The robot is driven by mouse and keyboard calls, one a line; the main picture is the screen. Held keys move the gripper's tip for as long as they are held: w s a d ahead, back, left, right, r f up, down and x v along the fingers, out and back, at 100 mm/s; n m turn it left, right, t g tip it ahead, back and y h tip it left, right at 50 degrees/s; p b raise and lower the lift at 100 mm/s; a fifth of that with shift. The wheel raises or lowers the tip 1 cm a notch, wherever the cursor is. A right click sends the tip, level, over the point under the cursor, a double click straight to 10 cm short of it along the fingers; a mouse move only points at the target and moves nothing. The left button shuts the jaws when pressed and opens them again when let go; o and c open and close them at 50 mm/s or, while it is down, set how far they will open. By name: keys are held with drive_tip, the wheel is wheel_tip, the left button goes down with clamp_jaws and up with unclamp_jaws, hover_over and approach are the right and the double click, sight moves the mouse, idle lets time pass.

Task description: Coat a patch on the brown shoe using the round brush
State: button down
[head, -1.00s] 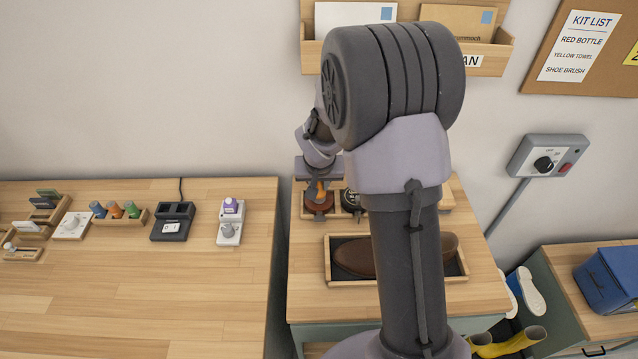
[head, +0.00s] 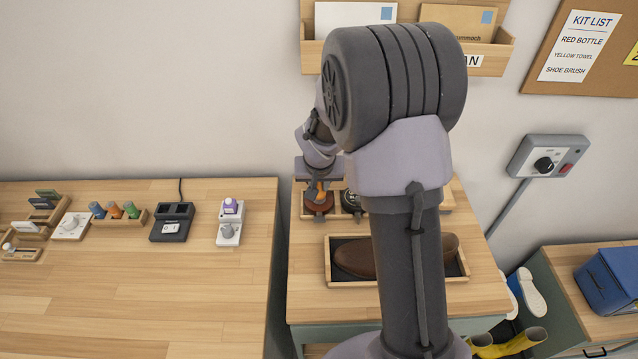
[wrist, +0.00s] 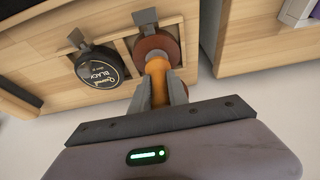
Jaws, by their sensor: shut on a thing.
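The brown shoe (head: 355,257) lies in a shallow wooden tray with a dark lining, on the small bench; my arm hides its middle. My gripper (wrist: 157,92) is shut on an orange handle (wrist: 157,68), which I take for the round brush. The handle stands over a round brown disc (wrist: 158,40) in a wooden holder compartment. I cannot tell whether the disc is the brush head or a brown polish tin under it. In the head view the gripper (head: 318,184) is behind the shoe tray, with the brown disc (head: 318,204) below it.
A black polish tin (wrist: 98,68) sits in the adjoining compartment, left of the gripper in the wrist view. The long table (head: 130,290) on the left holds several small devices and bottles at its back. A blue bag (head: 612,278) stands at the right.

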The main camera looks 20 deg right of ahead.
wheel_tip(320, 180, up, 7)
drive_tip(key=p, duration=0.4)
drive_tip(key=shift+p, duration=0.3)
drive_tip(key=shift+f, duration=0.1)
